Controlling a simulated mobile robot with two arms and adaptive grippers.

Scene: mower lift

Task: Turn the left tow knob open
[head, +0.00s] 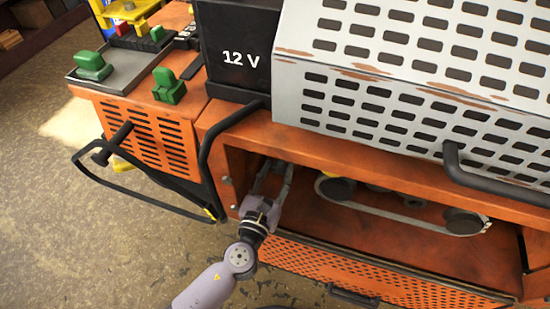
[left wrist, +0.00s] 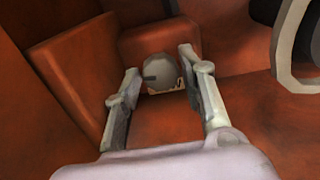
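A rounded grey knob (left wrist: 160,72), which seems to be the left tow knob, sits at the back of an orange recess in the left wrist view. My left gripper (left wrist: 158,62) is open, with one finger on each side of the knob's outline; I cannot tell whether the fingertips touch it. In the head view my left gripper (head: 274,172) reaches into the left end of the orange machine's front bay (head: 375,222), fingers pointing inward. The knob cannot be made out in the head view. My right gripper is not in view.
Orange blocks (left wrist: 70,70) flank the knob closely on the left. A belt with dark pulleys (head: 400,210) lies right of my gripper in the bay. Above are a black 12 V box (head: 235,50) and a grey perforated cover (head: 410,80). A black bar (head: 212,165) stands left.

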